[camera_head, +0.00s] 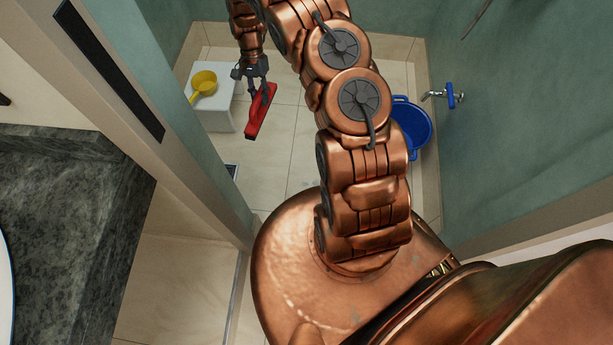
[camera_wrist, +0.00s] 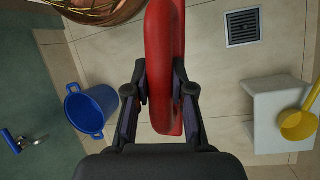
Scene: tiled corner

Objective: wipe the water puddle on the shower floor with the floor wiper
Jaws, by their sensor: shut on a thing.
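My gripper (camera_head: 262,86) is shut on the red floor wiper (camera_head: 262,113), which it holds in the shower area to the right of the white stool. In the wrist view, the two dark fingers of my gripper (camera_wrist: 162,90) press on both sides of the red wiper (camera_wrist: 164,30). The wiper's upper end runs out of that view. I cannot tell whether the wiper touches the floor. The tiled shower floor (camera_head: 285,135) shows around it, but I cannot make out a water puddle. My arm hides part of the floor.
A white stool (camera_head: 216,119) with a yellow scoop (camera_head: 204,83) stands at the left. A blue bucket (camera_head: 414,128) stands at the right wall below a blue-handled tap (camera_head: 450,95). A floor drain (camera_head: 232,171) lies by the left door frame. Bare tile lies between stool and bucket.

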